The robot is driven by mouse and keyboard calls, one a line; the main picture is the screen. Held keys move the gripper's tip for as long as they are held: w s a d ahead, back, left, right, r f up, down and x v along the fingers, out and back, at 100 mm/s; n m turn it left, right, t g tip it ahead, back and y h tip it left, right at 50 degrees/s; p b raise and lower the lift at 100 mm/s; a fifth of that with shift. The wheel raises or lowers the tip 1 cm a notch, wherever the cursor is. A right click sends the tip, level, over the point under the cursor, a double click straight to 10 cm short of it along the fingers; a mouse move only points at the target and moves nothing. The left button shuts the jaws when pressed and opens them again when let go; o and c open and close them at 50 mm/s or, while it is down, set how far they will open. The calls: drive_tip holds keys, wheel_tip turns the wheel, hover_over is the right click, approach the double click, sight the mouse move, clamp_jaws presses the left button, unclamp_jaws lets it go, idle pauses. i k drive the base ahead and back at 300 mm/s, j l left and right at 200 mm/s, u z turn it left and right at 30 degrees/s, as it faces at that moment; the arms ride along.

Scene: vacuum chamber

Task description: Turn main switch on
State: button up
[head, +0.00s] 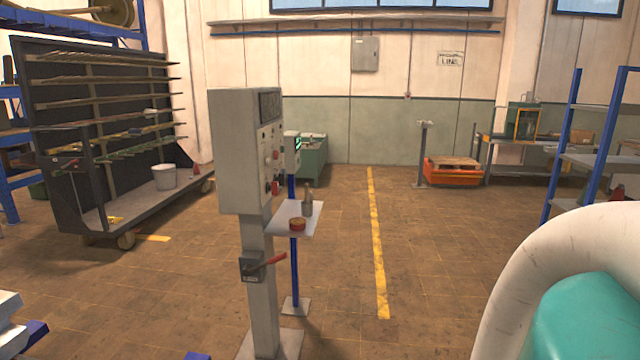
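A grey control cabinet (237,150) stands on a post (262,300) left of the middle in the head view. A dark switch box (251,267) with a red lever handle (270,261) is mounted on the post below the cabinet. The lever points to the right and slightly up. The cabinet's right face carries a dark display (269,106) and several buttons, some red (276,187), seen at a steep angle. I cannot read any labels. My gripper is not in view.
A small shelf (287,220) on a blue post (294,265) holds a bottle (307,203) and a red-brown round item (297,224). A rack cart (75,140) stands left. My white-and-teal arm part covers the lower right. Floor right of the post is clear.

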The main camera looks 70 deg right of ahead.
sight(273, 188)
drive_tip(key=z, duration=1.4)
